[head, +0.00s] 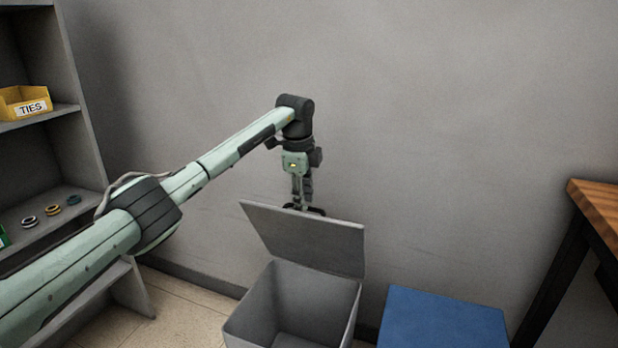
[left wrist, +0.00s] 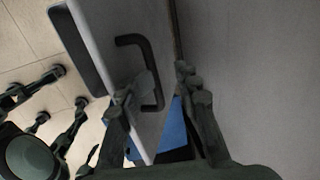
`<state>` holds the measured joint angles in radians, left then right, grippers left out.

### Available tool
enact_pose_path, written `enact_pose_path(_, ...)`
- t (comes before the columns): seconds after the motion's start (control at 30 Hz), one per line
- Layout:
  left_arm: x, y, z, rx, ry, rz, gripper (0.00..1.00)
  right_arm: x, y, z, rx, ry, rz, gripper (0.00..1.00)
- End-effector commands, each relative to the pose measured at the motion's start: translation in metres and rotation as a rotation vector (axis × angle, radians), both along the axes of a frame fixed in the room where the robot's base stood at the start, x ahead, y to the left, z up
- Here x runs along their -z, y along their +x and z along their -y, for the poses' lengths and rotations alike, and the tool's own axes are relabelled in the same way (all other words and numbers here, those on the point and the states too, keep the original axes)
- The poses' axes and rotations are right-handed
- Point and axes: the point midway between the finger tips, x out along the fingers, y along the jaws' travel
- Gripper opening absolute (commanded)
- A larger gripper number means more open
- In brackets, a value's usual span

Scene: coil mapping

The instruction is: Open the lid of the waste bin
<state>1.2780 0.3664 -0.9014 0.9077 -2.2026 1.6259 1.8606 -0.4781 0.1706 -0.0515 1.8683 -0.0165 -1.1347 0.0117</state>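The grey waste bin (head: 293,306) stands on the floor near the wall, with its inside showing. Its flat grey lid (head: 312,238) is raised and tilted up at the back of the bin. In the left wrist view the lid (left wrist: 104,48) shows edge-on with a black bar handle (left wrist: 157,72) on its outer face. My left gripper (head: 302,207) is at the lid's top edge, partly hidden behind it. In the left wrist view its fingers (left wrist: 165,80) are apart, with part of the handle between them; contact cannot be told.
A blue-topped box (head: 443,318) stands right of the bin. A wooden table (head: 598,205) is at the far right. A grey shelf (head: 85,140) at the left holds a yellow TIES bin (head: 24,103) and several small rings (head: 52,211). The wall is close behind the lid.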

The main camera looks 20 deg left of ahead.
Motion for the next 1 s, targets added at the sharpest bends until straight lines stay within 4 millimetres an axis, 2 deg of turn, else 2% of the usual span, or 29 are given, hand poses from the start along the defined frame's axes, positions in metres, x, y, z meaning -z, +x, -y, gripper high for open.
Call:
enact_pose_path(0.27, -0.017, 0.014, 0.001, 0.0, 0.0, 0.002, 0.31, -0.009, 0.0, 0.0, 0.0, 0.0, 0.0, 0.4)
enact_pose_path(0.6, -0.032, 0.032, 0.002, 0.0, 0.0, 0.001, 0.31, -0.01, 0.0, 0.0, 0.0, 0.0, 0.0, 0.4)
enact_pose_path(1.0, -0.036, 0.036, 0.002, 0.001, 0.001, 0.001, 0.31, -0.011, 0.0, 0.0, 0.0, 0.0, 0.0, 0.4)
